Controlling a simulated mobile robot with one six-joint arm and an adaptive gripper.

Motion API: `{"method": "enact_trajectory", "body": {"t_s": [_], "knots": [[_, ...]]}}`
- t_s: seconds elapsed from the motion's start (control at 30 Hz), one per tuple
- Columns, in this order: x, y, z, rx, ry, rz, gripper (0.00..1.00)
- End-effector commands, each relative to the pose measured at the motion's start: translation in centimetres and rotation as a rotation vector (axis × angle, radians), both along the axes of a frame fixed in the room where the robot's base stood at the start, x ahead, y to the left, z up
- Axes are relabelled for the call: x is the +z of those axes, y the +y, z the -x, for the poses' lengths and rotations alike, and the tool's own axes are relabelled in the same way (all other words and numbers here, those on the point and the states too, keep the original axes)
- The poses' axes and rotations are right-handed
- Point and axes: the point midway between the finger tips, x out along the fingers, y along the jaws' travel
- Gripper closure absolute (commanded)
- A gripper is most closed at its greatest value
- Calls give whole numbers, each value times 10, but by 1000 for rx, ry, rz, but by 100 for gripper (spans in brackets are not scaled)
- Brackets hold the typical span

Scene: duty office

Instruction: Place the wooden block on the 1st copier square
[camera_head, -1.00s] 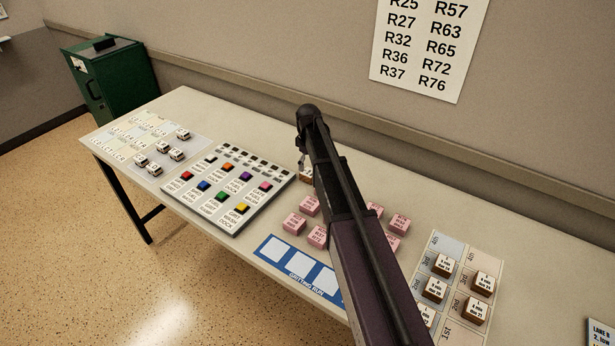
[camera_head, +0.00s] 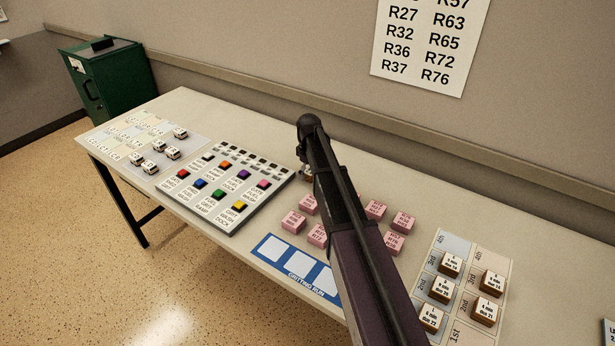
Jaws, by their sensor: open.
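My gripper (camera_head: 305,169) points down past the far end of my arm, just right of the button panel, small and partly hidden by the arm. It is open. A small brown block with a pale top (camera_head: 308,178) sits right at the fingertips, mostly hidden by the arm; I cannot tell whether the fingers are around it. At the right, a card (camera_head: 455,243) has two columns of squares labelled 1st to 4th. Several wooden blocks (camera_head: 450,264) with white labels stand on it. A 1st square (camera_head: 457,334) in the right column looks bare. Which column is the copier is not readable.
Pink blocks (camera_head: 375,209) lie around my arm. A blue strip with white squares (camera_head: 270,249) is at the front edge. The button panel (camera_head: 229,226) and a sheet with small vehicles (camera_head: 111,157) are left.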

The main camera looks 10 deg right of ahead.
Motion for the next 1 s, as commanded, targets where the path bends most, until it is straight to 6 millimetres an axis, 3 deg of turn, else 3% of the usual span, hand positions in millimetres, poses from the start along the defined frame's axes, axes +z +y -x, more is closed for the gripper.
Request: {"method": "enact_trajectory", "body": {"t_s": [0.47,0.73,0.83,0.87,1.0], "knots": [[0,0,0,0,0,0,0],[0,0,0,0,0,0,77],[0,0,0,0,0,0,77],[0,0,0,0,0,0,84],[0,0,0,0,0,0,85]]}}
